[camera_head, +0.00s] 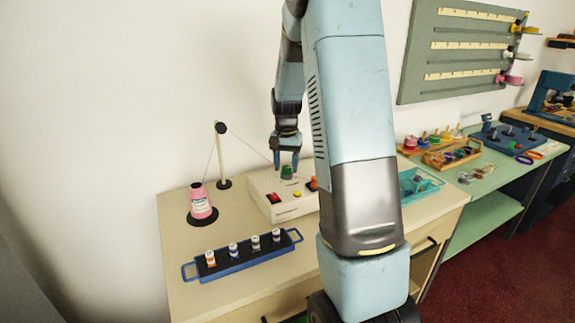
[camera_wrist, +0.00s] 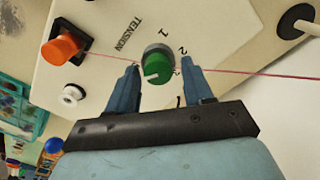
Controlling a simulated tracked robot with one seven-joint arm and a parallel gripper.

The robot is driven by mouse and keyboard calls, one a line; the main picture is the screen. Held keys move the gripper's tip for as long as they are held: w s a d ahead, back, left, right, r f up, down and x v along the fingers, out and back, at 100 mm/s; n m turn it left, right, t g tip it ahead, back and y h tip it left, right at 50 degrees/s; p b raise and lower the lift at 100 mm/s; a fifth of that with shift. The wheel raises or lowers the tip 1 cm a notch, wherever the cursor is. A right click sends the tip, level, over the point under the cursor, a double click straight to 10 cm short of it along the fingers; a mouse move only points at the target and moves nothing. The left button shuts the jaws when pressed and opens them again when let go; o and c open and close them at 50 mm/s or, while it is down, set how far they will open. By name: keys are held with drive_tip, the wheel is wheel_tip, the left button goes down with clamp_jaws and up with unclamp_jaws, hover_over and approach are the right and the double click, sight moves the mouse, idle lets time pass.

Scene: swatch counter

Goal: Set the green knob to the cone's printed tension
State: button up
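The green knob (camera_head: 287,172) stands on top of a cream box (camera_head: 262,198) at the back of the counter. In the wrist view the knob (camera_wrist: 158,62) carries a white pointer line facing the lower left; the word TENSION and a few numerals are printed around it. My gripper (camera_head: 287,160) points down over the knob. In the wrist view its two blue fingers (camera_wrist: 163,66) stand apart, one on each side of the knob, with gaps showing. The pink cone (camera_head: 200,203) stands upright on a dark disc; its white label is too small to read.
A red thread runs from the cone over a post (camera_head: 222,155) and past the knob. A blue tray (camera_head: 245,263) with several small spools lies in front.

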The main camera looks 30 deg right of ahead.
sight(286, 167)
drive_tip(key=shift+o, duration=0.5)
drive_tip(key=shift+s, duration=0.1)
wheel_tip(286, 167, up, 14)
drive_tip(key=shift+f, duration=0.2)
idle(0.4)
drive_tip(key=s+a+r+n+t, duration=0.1)
drive_tip(key=s+a+r+n, duration=0.1)
drive_tip(key=s+a+r, duration=0.35)
drive_tip(key=s+a+r+n+t, duration=0.2)
drive_tip(key=s, duration=0.6)
drive_tip(key=s+a+f+n+t, duration=0.1)
drive_tip(key=s+a+n, duration=0.1)
drive_tip(key=s, duration=0.6)
drive_tip(key=s+a+n+t, duration=0.1)
drive_tip(key=s+a, duration=0.3)
drive_tip(key=s, duration=0.4)
drive_tip(key=shift+f+n+t, duration=0.3)
drive_tip(key=shift+f+n, duration=0.1)
